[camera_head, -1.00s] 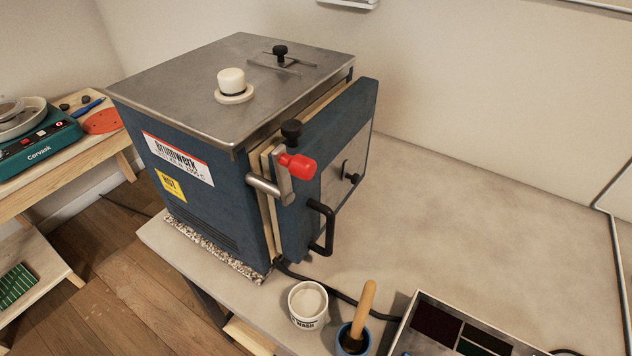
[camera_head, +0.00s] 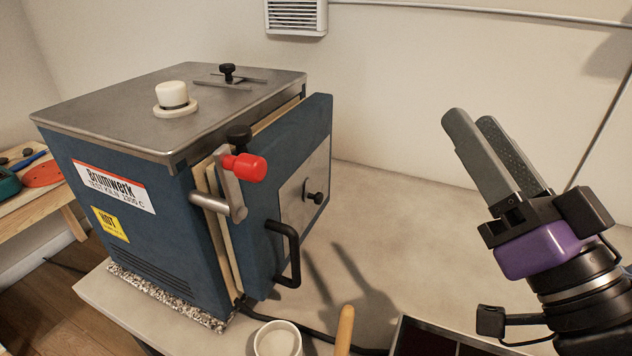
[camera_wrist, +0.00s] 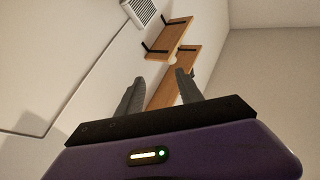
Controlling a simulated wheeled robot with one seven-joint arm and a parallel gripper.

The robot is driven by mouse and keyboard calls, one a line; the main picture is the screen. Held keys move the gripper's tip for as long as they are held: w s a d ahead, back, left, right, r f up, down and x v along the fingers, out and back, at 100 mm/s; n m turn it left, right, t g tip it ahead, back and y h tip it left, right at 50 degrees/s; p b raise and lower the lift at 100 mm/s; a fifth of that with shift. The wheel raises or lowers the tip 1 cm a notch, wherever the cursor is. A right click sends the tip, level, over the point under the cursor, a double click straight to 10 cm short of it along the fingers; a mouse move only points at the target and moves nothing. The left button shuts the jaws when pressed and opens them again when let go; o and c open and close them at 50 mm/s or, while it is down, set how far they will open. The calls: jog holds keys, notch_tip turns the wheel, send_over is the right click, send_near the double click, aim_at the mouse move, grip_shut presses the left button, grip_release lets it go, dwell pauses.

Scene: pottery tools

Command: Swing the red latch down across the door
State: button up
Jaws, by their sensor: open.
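The red latch (camera_head: 243,167) is a red knob on a metal lever at the left edge of the kiln door. The lever stands upright from its pivot, with the knob at the top. The blue door (camera_head: 262,229) has a black handle (camera_head: 288,252) and stands slightly apart from the kiln body (camera_head: 150,215). My gripper (camera_head: 468,125) is at the right in the head view, raised above the bench and well apart from the latch. Its two grey fingers are open and empty. In the wrist view the fingers (camera_wrist: 158,82) point towards wall shelves; the latch is not seen there.
A white cup (camera_head: 278,340), a wooden handle (camera_head: 344,330) and a dark-sectioned tray (camera_head: 425,342) stand at the bench front. The bench (camera_head: 400,200) right of the kiln is clear. Wall shelves (camera_wrist: 170,60) show in the wrist view.

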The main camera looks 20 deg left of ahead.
jog(key=s+a+r+n+g+y, duration=0.3)
jog(key=a+n+g, duration=0.2)
jog(key=n+g+h+b, duration=0.1)
jog(key=n+g, duration=0.6)
jog(key=g, duration=0.4)
send_near(262, 171)
jog(key=a, duration=1)
jog(key=shift+w+a+p, duration=0.15)
jog(key=shift+a+p, duration=0.1)
jog(key=shift+p, duration=0.15)
grip_shut()
